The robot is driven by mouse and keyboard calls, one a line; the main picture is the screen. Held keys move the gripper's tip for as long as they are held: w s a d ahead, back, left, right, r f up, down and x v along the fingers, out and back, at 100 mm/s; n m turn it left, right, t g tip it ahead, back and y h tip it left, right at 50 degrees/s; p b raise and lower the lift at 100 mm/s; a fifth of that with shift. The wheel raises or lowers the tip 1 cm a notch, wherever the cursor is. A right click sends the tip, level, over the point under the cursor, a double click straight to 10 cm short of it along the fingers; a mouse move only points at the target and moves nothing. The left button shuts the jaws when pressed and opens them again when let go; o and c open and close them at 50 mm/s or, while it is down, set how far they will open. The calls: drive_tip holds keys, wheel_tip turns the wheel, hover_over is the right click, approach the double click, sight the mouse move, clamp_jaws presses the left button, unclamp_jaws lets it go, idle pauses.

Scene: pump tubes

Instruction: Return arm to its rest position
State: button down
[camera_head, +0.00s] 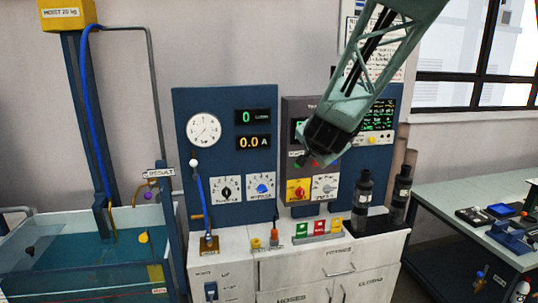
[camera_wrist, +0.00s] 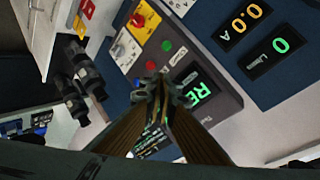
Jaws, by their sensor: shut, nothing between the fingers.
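My gripper (camera_head: 308,161) hangs at the end of my pale green lattice arm, which comes down from the top right in the head view. It is in front of the grey control box (camera_head: 290,115) on the blue panel and hides part of that box. In the wrist view the fingers of my gripper (camera_wrist: 160,85) meet at their tips, with nothing between them. Behind them are the box's green-lettered screen (camera_wrist: 197,82), its red and green buttons and its yellow switch plate (camera_wrist: 143,20).
A white cabinet (camera_head: 230,262) carries small coloured blocks and two dark cylinders (camera_head: 362,200). A glass water tank (camera_head: 60,225) with a blue hose stands left. A side table (camera_head: 470,205) with small items stands right, under a window. The air around my gripper looks open.

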drive_tip(key=s+a+r+n+g+y, duration=0.1)
drive_tip(key=s+r+n+g, duration=0.15)
drive_tip(key=s, duration=1.15)
drive_tip(key=s+r+n+g+y, duration=0.15)
drive_tip(key=s+n, duration=0.25)
drive_tip(key=s, duration=0.9)
drive_tip(key=s+d+f+n+g, duration=0.1)
drive_tip(key=s+d+f, duration=0.1)
drive_tip(key=s, duration=0.8)
drive_tip(key=s+d+f+n+g+h, duration=0.1)
drive_tip(key=s+d+n, duration=0.1)
drive_tip(key=s, duration=0.9)
drive_tip(key=s+d+f+n+g, duration=0.1)
drive_tip(key=s+d+f+g, duration=0.1)
drive_tip(key=s, duration=0.9)
drive_tip(key=shift+d+f, duration=0.3)
drive_tip(key=shift+d, duration=0.35)
drive_tip(key=c, duration=3.4)
unclamp_jaws()
drive_tip(key=shift+w+n+h, duration=0.1)
drive_tip(key=shift+n+h, duration=0.15)
drive_tip(key=shift+c, duration=0.2)
